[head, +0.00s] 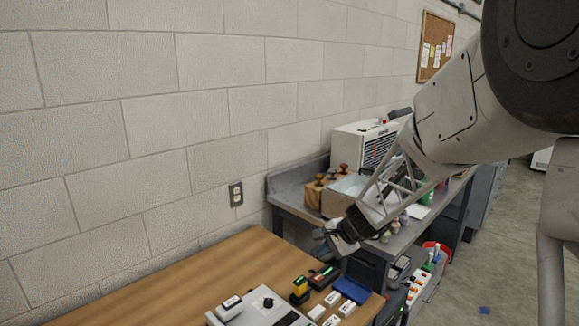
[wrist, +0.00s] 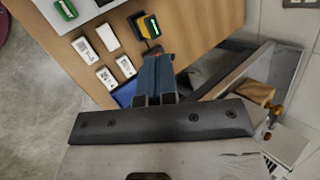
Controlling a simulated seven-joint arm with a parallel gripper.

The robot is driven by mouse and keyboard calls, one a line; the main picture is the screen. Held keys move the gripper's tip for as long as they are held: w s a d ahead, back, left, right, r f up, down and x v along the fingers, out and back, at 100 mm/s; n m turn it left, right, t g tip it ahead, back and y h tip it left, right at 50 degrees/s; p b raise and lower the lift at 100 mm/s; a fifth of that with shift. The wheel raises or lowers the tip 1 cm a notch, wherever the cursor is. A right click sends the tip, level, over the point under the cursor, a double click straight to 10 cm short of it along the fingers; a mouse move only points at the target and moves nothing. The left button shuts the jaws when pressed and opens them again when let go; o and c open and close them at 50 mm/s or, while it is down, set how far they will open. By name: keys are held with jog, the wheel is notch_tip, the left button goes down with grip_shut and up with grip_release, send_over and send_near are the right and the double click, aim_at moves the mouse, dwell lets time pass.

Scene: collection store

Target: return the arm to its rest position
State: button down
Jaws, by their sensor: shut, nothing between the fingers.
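My arm reaches in from the upper right in the head view. My gripper (head: 328,238) hangs above the right end of the wooden table, near its corner. In the wrist view my gripper (wrist: 156,58) has its fingers together with nothing between them. It appears above the small items on the table and is apart from them. Parts of the grey bench behind are hidden by my arm in the head view.
The wooden table (head: 190,290) holds a grey device (head: 262,308), a yellow-black item (head: 300,288), white boxes (head: 332,298) and a blue tray (head: 352,290). Beyond is a grey bench (head: 290,190) with a white machine (head: 352,140). A block wall stands left; open floor lies right.

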jog(key=s+d+r+n+h, duration=0.2)
jog(key=s+r+n, duration=0.1)
jog(key=s, duration=0.9)
jog(key=s+d+r+n+h, duration=0.2)
jog(key=s+d+r+n, duration=0.1)
jog(key=s, duration=1)
jog(key=s+d+r+n+g+h, duration=0.1)
jog(key=s+d+r+n+h, duration=0.2)
jog(key=s, duration=1)
notch_tip(320, 180, up, 2)
jog(key=shift+s+d+r+n, duration=0.15)
jog(key=shift+d+n, duration=0.1)
jog(key=shift+n, duration=0.35)
